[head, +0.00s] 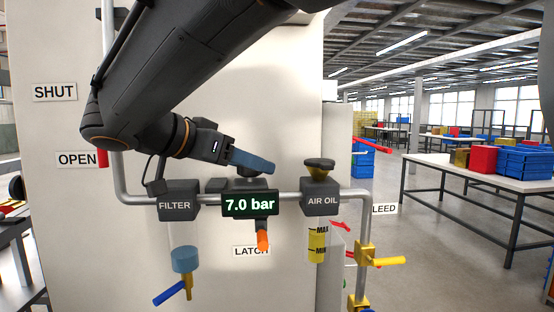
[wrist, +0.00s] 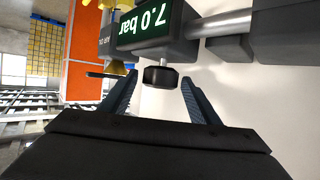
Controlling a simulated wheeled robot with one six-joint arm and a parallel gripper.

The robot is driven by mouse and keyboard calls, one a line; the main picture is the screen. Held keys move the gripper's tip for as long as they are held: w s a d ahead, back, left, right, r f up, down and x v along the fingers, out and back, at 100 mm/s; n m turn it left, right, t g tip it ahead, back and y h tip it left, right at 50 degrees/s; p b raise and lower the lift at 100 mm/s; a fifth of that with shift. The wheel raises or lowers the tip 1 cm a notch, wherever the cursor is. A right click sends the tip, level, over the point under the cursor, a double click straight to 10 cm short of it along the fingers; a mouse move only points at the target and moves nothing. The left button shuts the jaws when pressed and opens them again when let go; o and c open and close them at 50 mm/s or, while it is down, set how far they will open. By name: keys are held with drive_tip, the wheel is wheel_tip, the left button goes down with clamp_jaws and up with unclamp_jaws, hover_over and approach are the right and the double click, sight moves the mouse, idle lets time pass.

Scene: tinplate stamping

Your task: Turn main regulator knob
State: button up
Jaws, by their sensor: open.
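The main regulator (head: 250,204) is a dark block with a green "7.0 bar" display on the pipe, between the filter and air oil units. Its dark knob (head: 248,183) is on top, partly covered by my gripper (head: 270,167). In the wrist view the regulator (wrist: 150,28) appears upside down, with the black knob (wrist: 160,77) on a short pale stem. My gripper (wrist: 160,80) is open there, one blue-grey finger on each side of the knob with a visible gap on both sides. I see no contact with the knob.
The filter (head: 176,200) stands left and the air oil unit (head: 320,198), with a dark cap, right. An orange lever (head: 263,238) hangs below the regulator near the "LATCH" label. A yellow valve handle (head: 388,261) sticks out lower right. The pale panel (head: 90,220) is close behind.

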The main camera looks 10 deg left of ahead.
drive_tip(key=shift+w+d+f, duration=0.15)
drive_tip(key=shift+w, duration=0.05)
drive_tip(key=c, duration=1.1)
drive_tip(key=shift+o, duration=0.2)
drive_tip(key=shift+y+b, duration=0.3)
drive_tip(key=shift+b, duration=0.15)
drive_tip(key=shift+f+n+t+y+b, duration=0.15)
drive_tip(key=shift+n+t+y+b, duration=0.35)
drive_tip(key=shift+b, duration=0.55)
drive_tip(key=n+t+y+b, duration=0.1)
drive_tip(key=n+y+b, duration=0.2)
drive_tip(key=b, duration=0.5)
drive_tip(key=shift+n+y, duration=0.4)
drive_tip(key=shift+n, duration=0.1)
drive_tip(key=shift+y+b, duration=0.4)
drive_tip(key=shift+b, duration=0.35)
drive_tip(key=shift+n, duration=0.4)
